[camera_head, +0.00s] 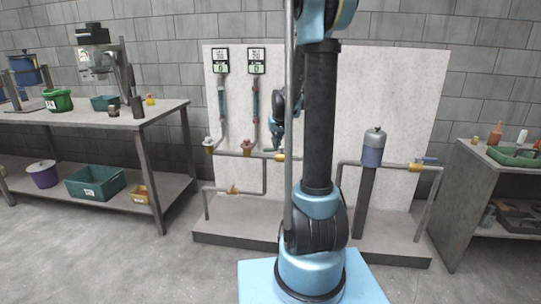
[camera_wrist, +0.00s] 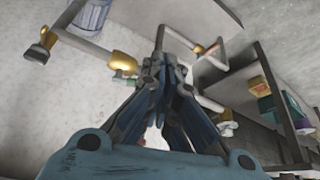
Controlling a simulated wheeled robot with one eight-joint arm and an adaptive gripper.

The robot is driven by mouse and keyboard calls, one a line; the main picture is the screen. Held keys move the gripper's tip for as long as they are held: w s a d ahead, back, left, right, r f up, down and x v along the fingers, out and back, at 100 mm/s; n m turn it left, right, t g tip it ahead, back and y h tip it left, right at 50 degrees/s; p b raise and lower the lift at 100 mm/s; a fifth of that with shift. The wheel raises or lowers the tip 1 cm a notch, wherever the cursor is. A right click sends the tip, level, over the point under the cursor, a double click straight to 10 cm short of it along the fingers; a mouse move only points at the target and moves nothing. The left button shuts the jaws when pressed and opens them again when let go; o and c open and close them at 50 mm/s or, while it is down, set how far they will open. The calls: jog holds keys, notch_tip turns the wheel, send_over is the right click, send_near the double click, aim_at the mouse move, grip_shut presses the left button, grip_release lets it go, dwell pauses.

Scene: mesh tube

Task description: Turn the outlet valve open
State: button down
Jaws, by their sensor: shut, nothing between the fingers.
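Another brass fitting (camera_head: 280,157) is on the middle pipe, just left of my arm. I cannot tell for sure which is the outlet valve. My gripper (camera_wrist: 157,66) is shut and empty; its fingertips meet in the wrist view. A brass fitting (camera_wrist: 123,62) shows just left of the fingertips there, apart from them in the picture. In the head view my gripper is partly hidden by my arm, and its fingertips are unclear.
The panel (camera_head: 405,100) carries two meters (camera_head: 221,61) with tubes, lower pipes and a grey cylinder (camera_head: 374,148). A workbench (camera_head: 85,117) with containers stands left, another bench (camera_head: 480,172) right. Floor in front of the left bench is clear.

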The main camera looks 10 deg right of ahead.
aim_at(273, 150)
jog(key=w+f, duration=1.1)
jog(key=w, duration=0.3)
jog(key=shift+w+a+f, duration=0.15)
jog(key=shift+w, duration=0.05)
dwell(0.3)
